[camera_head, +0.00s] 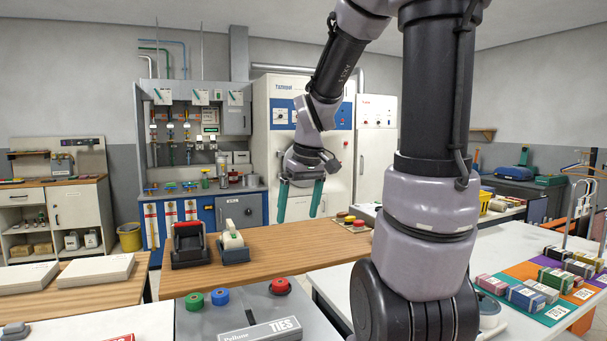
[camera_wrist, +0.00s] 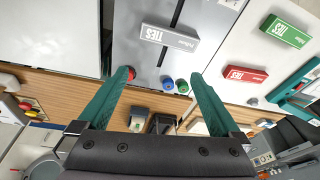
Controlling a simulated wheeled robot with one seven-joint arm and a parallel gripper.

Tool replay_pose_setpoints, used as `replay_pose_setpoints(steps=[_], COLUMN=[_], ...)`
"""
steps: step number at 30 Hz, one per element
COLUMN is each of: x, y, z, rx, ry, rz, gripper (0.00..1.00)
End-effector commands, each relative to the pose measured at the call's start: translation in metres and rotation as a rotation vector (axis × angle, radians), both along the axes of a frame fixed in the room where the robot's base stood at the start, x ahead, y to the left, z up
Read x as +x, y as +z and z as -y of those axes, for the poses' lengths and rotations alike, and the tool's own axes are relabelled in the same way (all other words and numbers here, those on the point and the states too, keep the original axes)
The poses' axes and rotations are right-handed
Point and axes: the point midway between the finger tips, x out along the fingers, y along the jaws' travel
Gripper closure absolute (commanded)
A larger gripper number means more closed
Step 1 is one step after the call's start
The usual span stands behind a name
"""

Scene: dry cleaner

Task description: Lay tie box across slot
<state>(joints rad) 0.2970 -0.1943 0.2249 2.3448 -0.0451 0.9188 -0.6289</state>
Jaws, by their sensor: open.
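A grey tie box (camera_wrist: 170,37) marked TIES lies flat on a grey panel (camera_wrist: 128,40) in the wrist view. A dark slot (camera_wrist: 178,12) in the panel shows on both sides of the box, so the box lies across it. In the head view the box (camera_head: 262,331) is partly cut off at the bottom edge, with the slot (camera_head: 250,316) coming out behind it. My gripper (camera_head: 300,202) is raised above the counter, apart from the box. Its green fingers are spread with nothing between them, as the wrist view also shows (camera_wrist: 160,78).
Red (camera_wrist: 246,75) and green (camera_wrist: 285,31) TIES boxes lie on the white counter beside the panel. Green (camera_head: 194,301), blue (camera_head: 220,296) and red (camera_head: 280,286) buttons stand on the panel. Two holders (camera_head: 188,246) stand on the wooden counter (camera_head: 290,245). Coloured boxes (camera_head: 525,297) fill the right-hand table.

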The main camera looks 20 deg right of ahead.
Motion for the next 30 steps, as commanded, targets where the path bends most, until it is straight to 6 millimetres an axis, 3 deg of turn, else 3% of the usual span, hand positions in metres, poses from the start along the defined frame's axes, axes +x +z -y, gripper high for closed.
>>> replay_pose_setpoints(steps=[1, 6, 12, 18, 30], x=[-0.012, -0.051, -0.088, -0.101, -0.101], y=[0.019, 0.064, 0.093, 0.101, 0.101], z=[-0.007, -0.021, -0.029, -0.031, -0.031], rx=[0.007, 0.103, 0.253, 0.317, 0.318], ry=[-0.058, -0.274, -0.446, -0.506, -0.508], rz=[0.054, 0.196, 0.295, 0.32, 0.32], gripper=[0.0, 0.0, 0.0, 0.0, 0.0])
